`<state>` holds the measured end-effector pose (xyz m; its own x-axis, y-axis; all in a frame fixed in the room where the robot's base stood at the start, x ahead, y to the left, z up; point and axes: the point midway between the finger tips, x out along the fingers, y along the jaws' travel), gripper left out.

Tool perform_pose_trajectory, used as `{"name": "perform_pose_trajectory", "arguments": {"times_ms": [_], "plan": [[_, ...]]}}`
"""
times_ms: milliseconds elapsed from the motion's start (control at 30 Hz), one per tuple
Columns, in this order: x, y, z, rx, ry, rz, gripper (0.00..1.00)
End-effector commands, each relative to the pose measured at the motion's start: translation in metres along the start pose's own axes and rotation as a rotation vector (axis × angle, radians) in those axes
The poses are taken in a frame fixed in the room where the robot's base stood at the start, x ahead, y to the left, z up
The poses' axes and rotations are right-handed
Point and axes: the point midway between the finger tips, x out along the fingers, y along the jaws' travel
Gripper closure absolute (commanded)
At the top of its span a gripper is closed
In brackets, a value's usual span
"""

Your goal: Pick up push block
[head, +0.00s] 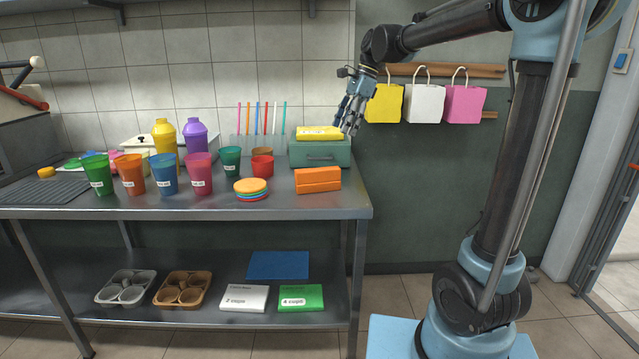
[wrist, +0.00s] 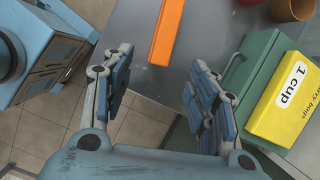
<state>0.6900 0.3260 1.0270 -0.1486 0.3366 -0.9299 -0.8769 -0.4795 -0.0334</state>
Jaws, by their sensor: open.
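No object in view is clearly marked as the push block. A yellow block (head: 46,172) lies at the far left of the steel table (head: 300,213), near the dark ribbed mat. An orange block-like stack (head: 318,180) lies at the table's right end; its long orange side also shows in the wrist view (wrist: 167,32). My gripper (head: 349,117) is open and empty, raised above the table's right end, near the green box. In the wrist view my gripper (wrist: 157,85) has its fingers spread, with nothing between them.
A green box (head: 320,152) with a yellow pack (head: 319,133) on top stands at the table's back right. Coloured cups, bottles and a stack of lids (head: 250,187) crowd the middle. Part of a machine (head: 20,100) shows at left. Bags (head: 424,103) hang on the wall.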

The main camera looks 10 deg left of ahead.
Motion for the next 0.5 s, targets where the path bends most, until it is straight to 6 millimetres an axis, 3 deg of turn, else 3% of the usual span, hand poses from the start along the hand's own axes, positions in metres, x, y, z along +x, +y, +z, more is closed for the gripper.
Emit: {"name": "perform_pose_trajectory", "arguments": {"times_ms": [100, 267, 500], "plan": [[0.002, -0.013, 0.011, 0.037, -0.012, 0.012, 0.47], [0.012, -0.017, 0.016, 0.053, -0.018, 0.017, 0.47], [0.053, -0.016, 0.017, 0.052, -0.018, 0.017, 0.47]]}}
